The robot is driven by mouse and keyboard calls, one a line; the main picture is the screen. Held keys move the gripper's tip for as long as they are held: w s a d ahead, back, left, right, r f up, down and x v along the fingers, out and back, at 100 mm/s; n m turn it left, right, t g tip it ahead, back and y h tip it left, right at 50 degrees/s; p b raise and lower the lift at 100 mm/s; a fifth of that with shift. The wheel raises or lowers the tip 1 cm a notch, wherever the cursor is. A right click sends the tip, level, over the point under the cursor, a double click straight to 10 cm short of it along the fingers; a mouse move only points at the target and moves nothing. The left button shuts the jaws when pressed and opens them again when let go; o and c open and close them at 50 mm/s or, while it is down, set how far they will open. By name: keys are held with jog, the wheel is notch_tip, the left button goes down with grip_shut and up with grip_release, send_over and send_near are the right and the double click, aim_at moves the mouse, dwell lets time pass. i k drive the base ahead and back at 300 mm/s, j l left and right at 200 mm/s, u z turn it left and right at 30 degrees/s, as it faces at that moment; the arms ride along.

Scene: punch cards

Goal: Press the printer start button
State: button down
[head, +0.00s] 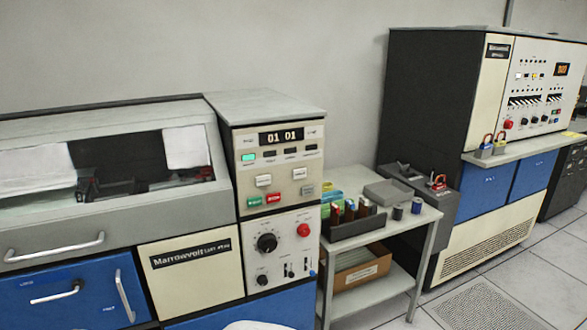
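The printer (190,255) stands at the left, with a long window in its lid and a control panel (280,170) on its right end. A green button (254,202) sits low on the panel, beside a red button (273,198). Their lettering is too small to read surely, so I cannot confirm which one is start. Above them are pale switches, a lit green lamp (248,157) and a display (281,137) reading "01 01". My gripper is not in view. A white rounded shape cuts into the bottom edge below the panel; I cannot tell what it is.
A lower panel (282,250) has black knobs and a round red button (303,230). To the right, a small grey table (425,213) holds boxes, coloured items and small cylinders. A tall dark cabinet (430,100) stands beyond it. Tiled floor is open at lower right.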

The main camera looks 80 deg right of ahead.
aim_at(255, 201)
jog(key=z, duration=2.5)
